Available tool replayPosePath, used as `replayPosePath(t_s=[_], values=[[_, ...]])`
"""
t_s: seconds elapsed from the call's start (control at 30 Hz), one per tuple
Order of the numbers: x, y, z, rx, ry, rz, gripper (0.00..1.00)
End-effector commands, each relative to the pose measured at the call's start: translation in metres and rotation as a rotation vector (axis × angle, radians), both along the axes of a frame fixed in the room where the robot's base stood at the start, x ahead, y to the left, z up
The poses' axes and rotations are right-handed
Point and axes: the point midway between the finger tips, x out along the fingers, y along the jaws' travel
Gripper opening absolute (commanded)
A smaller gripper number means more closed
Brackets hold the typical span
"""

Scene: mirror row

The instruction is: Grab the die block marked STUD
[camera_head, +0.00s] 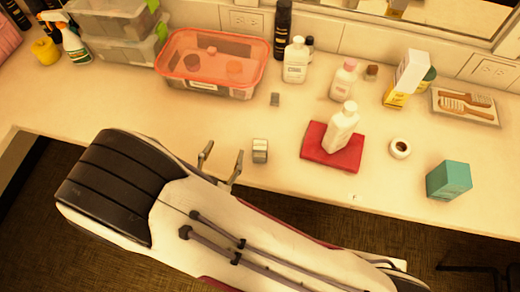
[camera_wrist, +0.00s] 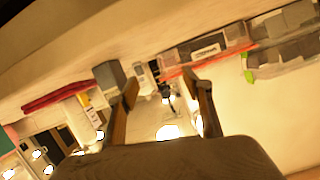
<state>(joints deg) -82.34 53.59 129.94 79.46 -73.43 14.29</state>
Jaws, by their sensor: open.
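Two small grey blocks stand on the counter, and no marking is readable on either, so I cannot tell which is STUD. The nearer block (camera_head: 260,151) is near the counter's front edge, just right of my gripper (camera_head: 221,160). The farther block (camera_head: 275,99) is behind it, near the red-lidded bin. My gripper is open and empty, its fingers at the front edge. In the tilted, upside-down wrist view, a grey block (camera_wrist: 109,76) is beside the left finger of my gripper (camera_wrist: 163,80), outside the gap.
A white bottle (camera_head: 343,129) stands on a red cloth (camera_head: 318,152) to the right. Beyond are a white roll (camera_head: 400,148) and a teal box (camera_head: 449,180). The red-lidded bin (camera_head: 211,62) and more bottles line the back. Counter around the blocks is clear.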

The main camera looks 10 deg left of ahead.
Motion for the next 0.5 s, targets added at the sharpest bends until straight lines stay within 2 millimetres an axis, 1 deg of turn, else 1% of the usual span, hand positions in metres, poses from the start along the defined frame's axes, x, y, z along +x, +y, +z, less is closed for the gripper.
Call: replayPosePath(t_s=[0.03,0.1,0.4,0.5], values=[[-0.006,-0.003,-0.004,-0.02,-0.028,0.003,0.5],[-0.011,-0.011,-0.006,-0.044,-0.065,0.0,0.5],[-0.023,-0.058,-0.01,-0.138,-0.216,-0.011,0.5],[-0.026,-0.069,-0.009,-0.159,-0.258,-0.01,0.5]])
